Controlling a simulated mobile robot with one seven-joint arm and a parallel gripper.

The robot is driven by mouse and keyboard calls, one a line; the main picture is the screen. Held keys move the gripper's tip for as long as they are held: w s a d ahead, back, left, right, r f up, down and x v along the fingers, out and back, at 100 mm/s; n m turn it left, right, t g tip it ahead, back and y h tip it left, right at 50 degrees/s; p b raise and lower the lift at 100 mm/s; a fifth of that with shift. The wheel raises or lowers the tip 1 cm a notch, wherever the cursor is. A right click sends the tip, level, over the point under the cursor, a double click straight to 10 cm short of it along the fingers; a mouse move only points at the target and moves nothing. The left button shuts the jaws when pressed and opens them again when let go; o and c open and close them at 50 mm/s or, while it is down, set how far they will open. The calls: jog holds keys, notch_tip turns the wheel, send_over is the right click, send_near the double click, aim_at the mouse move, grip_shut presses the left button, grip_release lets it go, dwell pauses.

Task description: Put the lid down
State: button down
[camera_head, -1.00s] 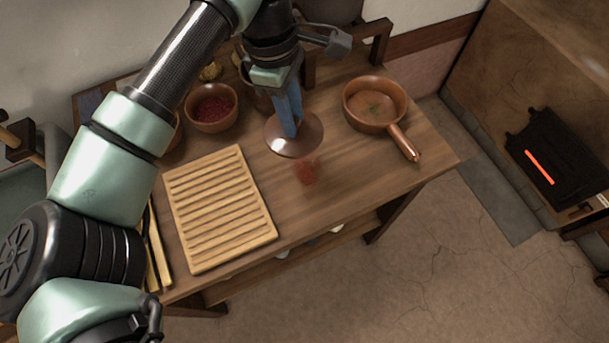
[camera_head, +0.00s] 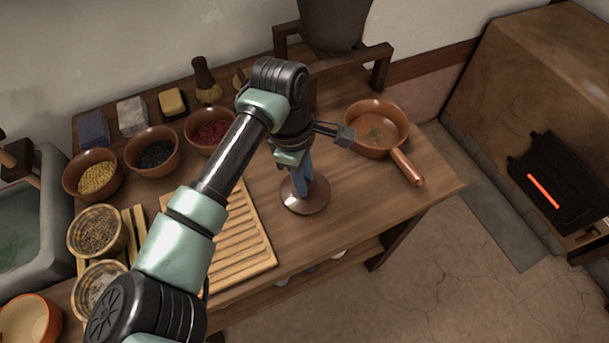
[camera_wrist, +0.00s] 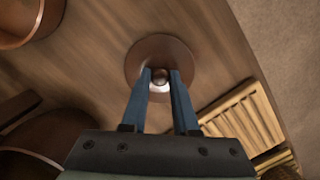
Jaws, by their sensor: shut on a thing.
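The lid (camera_head: 318,203) is a round, copper-brown disc with a knob. It is at or very close to the bare wooden tabletop, between the slatted board and the pan; I cannot tell whether it touches. My gripper (camera_head: 302,186) points down from above, its blue fingers shut on the knob. In the wrist view, the lid (camera_wrist: 138,62) lies under the fingers of my gripper (camera_wrist: 160,80), with the knob between them. The copper pan (camera_head: 372,122) stands uncovered to the right and behind, handle toward the front right.
The slatted wooden board (camera_head: 250,248) lies left of the lid, partly behind my arm. Several bowls, including a red-filled one (camera_head: 211,130), stand at the back left. A dark stand (camera_head: 380,68) is behind. The tabletop (camera_head: 385,200) right of the lid is clear.

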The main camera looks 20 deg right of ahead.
jog(key=shift+f, duration=0.2)
jog(key=c, duration=0.7)
grip_release()
jog(key=shift+r, duration=0.1)
jog(key=shift+r, duration=0.15)
jog(key=r, duration=0.4)
jog(key=a+r, duration=0.1)
jog(key=r, duration=0.3)
jog(key=w+r, duration=0.1)
jog(key=r, duration=0.3)
jog(key=shift+w+a+p, duration=0.1)
jog(key=shift+a+p, duration=0.05)
jog(key=shift+p, duration=0.15)
